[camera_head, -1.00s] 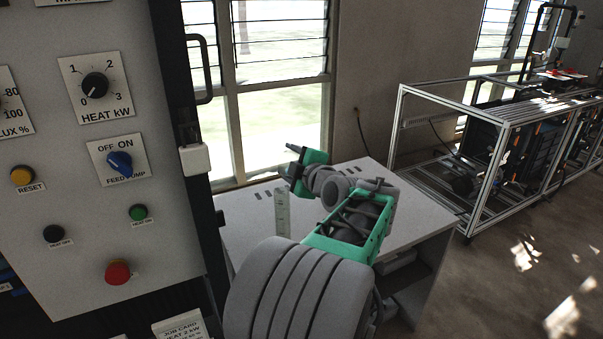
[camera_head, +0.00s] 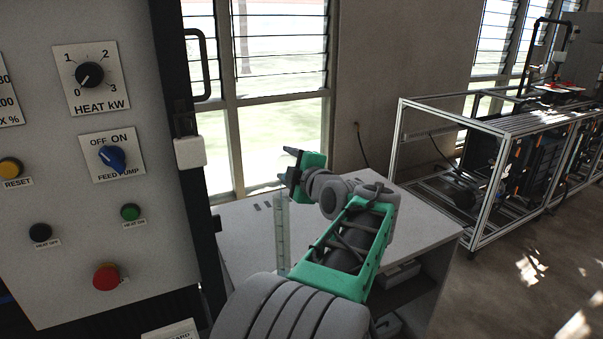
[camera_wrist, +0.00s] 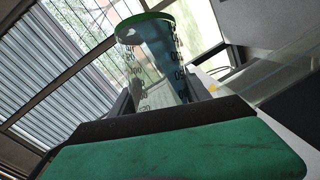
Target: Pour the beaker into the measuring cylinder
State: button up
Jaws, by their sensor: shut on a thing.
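My gripper (camera_head: 288,166) is at the end of my outstretched arm, over the far side of the grey bench. In the wrist view it is shut on a clear beaker (camera_wrist: 150,66) with a green rim and black markings. The beaker looks tilted in that view, and a blue-grey area shows inside; I cannot tell whether it is liquid. The beaker is not discernible in the head view. The measuring cylinder (camera_head: 282,234), pale, narrow and upright, stands on the bench, below and slightly left of my gripper in the picture. Its mouth is hard to make out.
The bench (camera_head: 250,232) stands under the louvred window (camera_head: 275,50). A control panel (camera_head: 100,180) with knobs and buttons stands close on the left. A metal-framed rig (camera_head: 470,180) is at the right. Bare bench top shows around the cylinder.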

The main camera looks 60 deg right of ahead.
jog(key=shift+f+b, duration=0.15)
jog(key=shift+b, duration=0.85)
jog(key=n+b, duration=0.1)
jog(key=b, duration=0.4)
jog(key=shift+a+r+n+t+h, duration=0.3)
jog(key=shift+n+h, duration=0.1)
jog(key=shift+r, duration=0.3)
jog(key=shift+f+n+b, duration=0.2)
jog(key=shift+n+b, duration=0.1)
jog(key=shift+b, duration=0.65)
jog(key=b, duration=0.2)
jog(key=n+b, duration=0.1)
jog(key=b, duration=0.1)
jog(key=shift+w+a+r+b, duration=0.1)
jog(key=shift+a+r+b, duration=0.1)
jog(key=shift+a+b, duration=0.1)
jog(key=shift+a+r+n+t+b, duration=0.2)
jog(key=shift+n+t+b, duration=0.25)
jog(key=shift+b, duration=0.6)
jog(key=shift+r, duration=0.25)
